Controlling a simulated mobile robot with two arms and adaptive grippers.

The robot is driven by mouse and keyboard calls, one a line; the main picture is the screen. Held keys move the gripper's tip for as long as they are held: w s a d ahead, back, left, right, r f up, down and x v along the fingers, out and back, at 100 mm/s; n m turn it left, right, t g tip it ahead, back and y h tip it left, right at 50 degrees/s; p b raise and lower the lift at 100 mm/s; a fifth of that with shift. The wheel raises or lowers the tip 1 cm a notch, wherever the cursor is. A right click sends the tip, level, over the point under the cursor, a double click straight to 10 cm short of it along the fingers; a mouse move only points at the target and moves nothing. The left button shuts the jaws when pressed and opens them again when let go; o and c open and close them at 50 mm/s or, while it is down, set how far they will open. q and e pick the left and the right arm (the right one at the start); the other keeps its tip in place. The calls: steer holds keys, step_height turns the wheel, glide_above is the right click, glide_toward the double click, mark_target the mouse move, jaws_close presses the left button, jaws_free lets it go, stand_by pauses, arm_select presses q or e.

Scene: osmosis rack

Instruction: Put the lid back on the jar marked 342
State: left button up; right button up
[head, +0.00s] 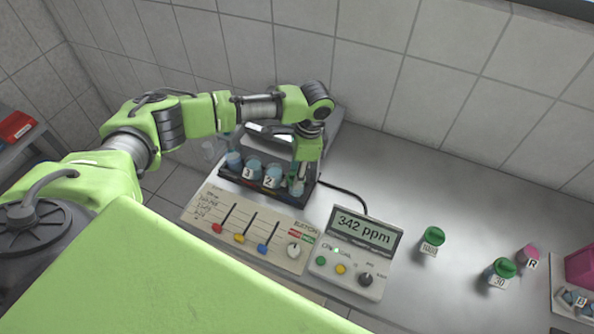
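My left arm reaches in from the left, and its gripper (299,178) points down at the right end of a dark rack (228,178). A small blue-green jar (296,188) is right below or between the fingers; I cannot tell whether they touch it. In the rack, blue jars marked 3 (253,167) and 2 (272,174) stand to its left, with another bluish item (233,159) at the left end. No jar label reading 342 is legible; the meter (357,245) displays "342 ppm". No loose lid is clearly visible. My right gripper is out of view.
A slider panel (205,212) lies in front of the rack. Green-capped bottles (432,236) (502,268), the second marked 30, and a pink bottle marked R (527,255) stand to the right. A pink container (580,267) is at the right edge. The back middle counter is clear.

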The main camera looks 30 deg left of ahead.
arm_select(q)
steer(key=o, duration=0.7)
steer(key=shift+o, duration=0.5)
steer(key=shift+r, duration=0.1)
steer(key=shift+o, duration=0.4)
steer(key=shift+w+r, duration=0.1)
step_height(320, 180, up, 3)
steer(key=p, duration=0.3)
steer(key=shift+w, duration=0.1)
steer(key=shift+o, duration=0.8)
steer(key=shift+r+p, duration=0.3)
steer(key=shift+r, duration=0.75)
steer(key=shift+o, duration=0.2)
steer(key=shift+r, duration=0.85)
